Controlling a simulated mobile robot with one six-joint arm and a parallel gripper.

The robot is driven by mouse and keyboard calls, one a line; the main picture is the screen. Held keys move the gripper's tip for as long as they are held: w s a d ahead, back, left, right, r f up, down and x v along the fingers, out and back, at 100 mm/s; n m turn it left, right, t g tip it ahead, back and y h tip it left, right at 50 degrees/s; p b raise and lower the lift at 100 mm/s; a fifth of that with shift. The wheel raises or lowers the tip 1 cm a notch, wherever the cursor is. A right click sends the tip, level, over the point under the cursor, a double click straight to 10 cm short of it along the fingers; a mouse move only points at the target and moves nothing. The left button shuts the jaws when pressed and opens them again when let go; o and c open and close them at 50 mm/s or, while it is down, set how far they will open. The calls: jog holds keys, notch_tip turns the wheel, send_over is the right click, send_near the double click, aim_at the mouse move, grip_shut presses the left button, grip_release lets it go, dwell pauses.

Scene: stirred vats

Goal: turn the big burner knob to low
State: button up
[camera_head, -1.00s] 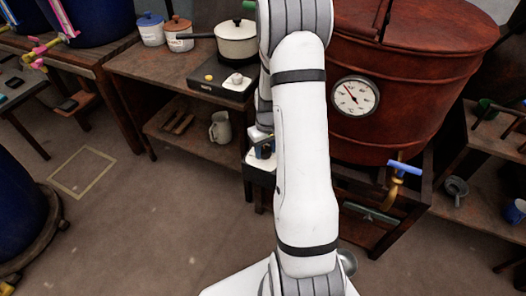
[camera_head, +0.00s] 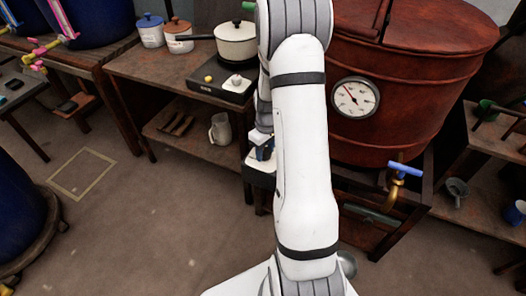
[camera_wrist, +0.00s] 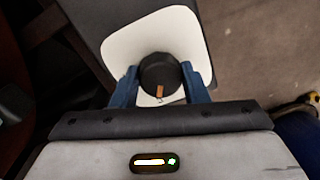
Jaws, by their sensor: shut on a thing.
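The big burner knob (camera_wrist: 157,70) is round and black with an orange pointer line. It sits on a white plate (camera_wrist: 120,45) in the wrist view. The pointer line faces the bottom of that picture, towards my wrist. My gripper (camera_wrist: 160,78) has its two blue fingers shut on the knob, one on each side. In the head view my gripper (camera_head: 264,153) is partly behind my arm, at a white-faced box (camera_head: 259,174) left of the red vat (camera_head: 400,90). The knob itself is hidden there.
A small hotplate (camera_head: 222,82) with a cream pot (camera_head: 236,40) stands on the wooden table left of my arm. The red vat carries a dial gauge (camera_head: 355,97) and a blue-handled tap (camera_head: 404,168). The floor at front left is open.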

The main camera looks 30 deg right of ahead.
aim_at(265, 150)
jog(key=o, duration=1)
jog(key=shift+w, duration=0.1)
jog(key=shift+r, duration=0.1)
notch_tip(265, 150, up, 8)
jog(key=shift+d+f+p, duration=0.15)
jog(key=shift+f+p, duration=0.05)
jog(key=shift+p, duration=0.5)
